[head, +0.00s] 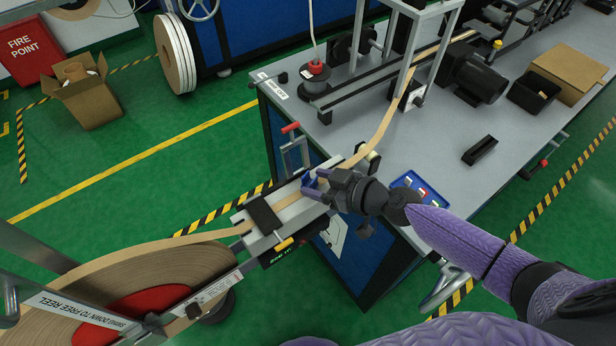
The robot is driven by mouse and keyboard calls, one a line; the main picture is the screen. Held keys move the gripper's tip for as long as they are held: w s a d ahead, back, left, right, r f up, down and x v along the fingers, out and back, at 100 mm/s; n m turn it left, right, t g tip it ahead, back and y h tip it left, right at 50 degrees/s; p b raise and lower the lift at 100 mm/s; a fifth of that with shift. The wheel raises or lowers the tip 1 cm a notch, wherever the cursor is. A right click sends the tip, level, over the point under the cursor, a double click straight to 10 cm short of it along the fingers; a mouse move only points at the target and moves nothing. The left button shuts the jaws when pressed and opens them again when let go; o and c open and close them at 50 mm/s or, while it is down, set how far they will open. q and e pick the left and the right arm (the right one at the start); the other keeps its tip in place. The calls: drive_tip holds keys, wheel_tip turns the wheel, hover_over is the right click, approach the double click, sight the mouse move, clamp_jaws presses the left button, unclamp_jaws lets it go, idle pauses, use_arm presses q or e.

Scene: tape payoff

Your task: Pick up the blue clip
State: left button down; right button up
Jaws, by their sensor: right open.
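The blue clip (310,182) shows as a small blue piece at the end of the grey block (240,222), beside the tan tape. My right gripper (316,187) is open, with its fingertips at the clip and partly covering it. I cannot tell whether the fingers touch it. The right arm comes in from the right. My left gripper is not in view.
The tape runs from the large reel (95,290) over the block to the machine on the grey workbench (450,130). A blue tray (436,201) with small coloured pieces lies near the bench edge, behind my right wrist.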

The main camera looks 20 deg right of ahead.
drive_tip(key=shift+x, duration=1.2)
clamp_jaws()
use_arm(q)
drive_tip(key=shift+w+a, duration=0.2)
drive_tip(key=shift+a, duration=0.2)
